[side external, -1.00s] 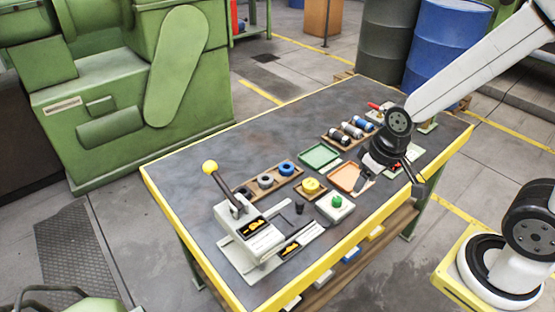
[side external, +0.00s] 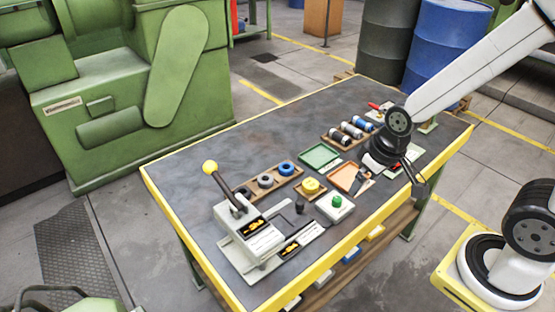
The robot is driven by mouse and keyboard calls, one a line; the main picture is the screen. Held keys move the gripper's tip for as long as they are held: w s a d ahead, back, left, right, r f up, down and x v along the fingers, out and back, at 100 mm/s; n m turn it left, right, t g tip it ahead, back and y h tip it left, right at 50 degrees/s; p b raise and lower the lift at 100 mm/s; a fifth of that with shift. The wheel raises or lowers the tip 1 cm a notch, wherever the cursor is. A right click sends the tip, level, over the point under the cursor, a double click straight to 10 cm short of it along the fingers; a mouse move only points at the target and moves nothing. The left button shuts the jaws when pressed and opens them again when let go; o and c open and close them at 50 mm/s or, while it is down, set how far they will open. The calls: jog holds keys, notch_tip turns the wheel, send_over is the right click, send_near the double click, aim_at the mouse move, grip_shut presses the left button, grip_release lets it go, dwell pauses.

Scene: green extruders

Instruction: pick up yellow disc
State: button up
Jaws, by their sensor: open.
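The yellow disc (side external: 311,185) lies on a small brown board on the table, left of the orange tray and behind the white box with the green button. My gripper (side external: 387,183) is open and empty, pointing down over the right part of the table. It is to the right of the yellow disc and apart from it, near the orange tray's right edge. The arm's wrist hides part of the table behind it.
A green tray (side external: 319,156) and an orange tray (side external: 347,177) lie near the disc. A wooden rack of rings (side external: 265,181), a press with a yellow-knobbed lever (side external: 248,232) and a green-button box (side external: 336,206) stand nearby. Dark and blue cylinders (side external: 352,130) sit behind.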

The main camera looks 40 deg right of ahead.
jog(key=m+g+y, duration=0.1)
jog(key=m, duration=2.5)
send_near(311, 184)
jog(key=shift+s+a+f, duration=0.2)
jog(key=shift+f, duration=0.05)
jog(key=shift+w+d+f+m, duration=0.2)
jog(key=shift+w+f+m, duration=0.15)
jog(key=shift+f+m, duration=0.15)
jog(key=shift+w+a+f, duration=0.1)
jog(key=shift+w+f, duration=0.05)
jog(key=shift+f, duration=1.05)
jog(key=shift+f, duration=0.1)
jog(key=shift+w+a+f, duration=0.1)
jog(key=shift+w+f, duration=0.05)
jog(key=shift+f, duration=0.65)
jog(key=shift+w+a+f, duration=0.1)
jog(key=shift+w+f, duration=0.05)
jog(key=shift+f, duration=0.65)
jog(key=shift+w+a+f, duration=0.1)
jog(key=shift+w+f, duration=0.05)
jog(key=shift+f, duration=0.7)
